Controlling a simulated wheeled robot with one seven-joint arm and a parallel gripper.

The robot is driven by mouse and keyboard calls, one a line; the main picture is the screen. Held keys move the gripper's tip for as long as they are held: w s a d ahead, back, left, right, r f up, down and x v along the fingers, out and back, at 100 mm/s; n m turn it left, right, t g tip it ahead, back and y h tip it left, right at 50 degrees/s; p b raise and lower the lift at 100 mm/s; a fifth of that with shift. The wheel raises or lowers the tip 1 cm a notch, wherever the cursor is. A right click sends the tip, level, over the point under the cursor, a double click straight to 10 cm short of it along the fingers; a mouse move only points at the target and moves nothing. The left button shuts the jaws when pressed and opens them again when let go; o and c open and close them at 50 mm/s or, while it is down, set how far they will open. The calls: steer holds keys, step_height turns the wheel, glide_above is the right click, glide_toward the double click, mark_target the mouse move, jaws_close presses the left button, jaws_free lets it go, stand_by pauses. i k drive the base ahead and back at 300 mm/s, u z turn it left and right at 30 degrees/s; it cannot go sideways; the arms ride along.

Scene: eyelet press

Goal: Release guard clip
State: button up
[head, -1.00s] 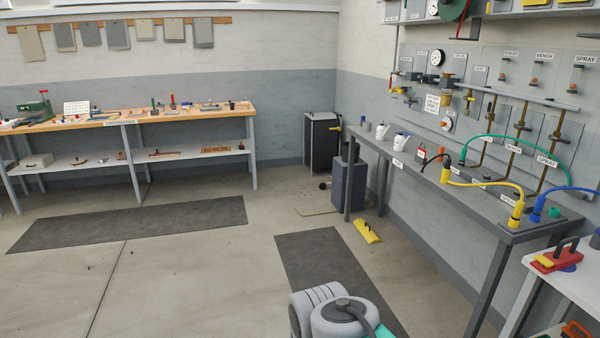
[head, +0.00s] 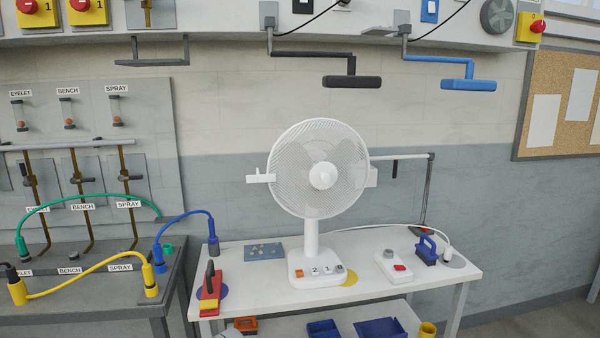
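A white table fan (head: 311,245) stands upright on a white table (head: 375,287), its round wire guard (head: 318,168) facing me. A small white clip-like piece (head: 260,178) sticks out from the guard's left edge. Another white piece (head: 373,176) sits at its right edge; I cannot tell which is the guard clip, or whether either is fastened. The fan base (head: 316,268) has an orange button and several numbered keys. My gripper is not in view.
On the table are a red block with a black handle (head: 210,285), a blue-handled tool (head: 427,250), a white box with a red button (head: 394,265) and a blue plate (head: 264,252). A grey bench with hoses (head: 90,285) stands at left. Black (head: 352,81) and blue (head: 468,85) handles hang above.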

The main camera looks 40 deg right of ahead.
mark_target(258, 178)
steer(key=z, duration=0.6)
steer(key=i, duration=1.1)
steer(key=z, duration=0.95)
steer(key=k, duration=1.05)
steer(key=u, duration=1.05)
steer(key=i, duration=0.5)
steer(key=u, duration=0.05)
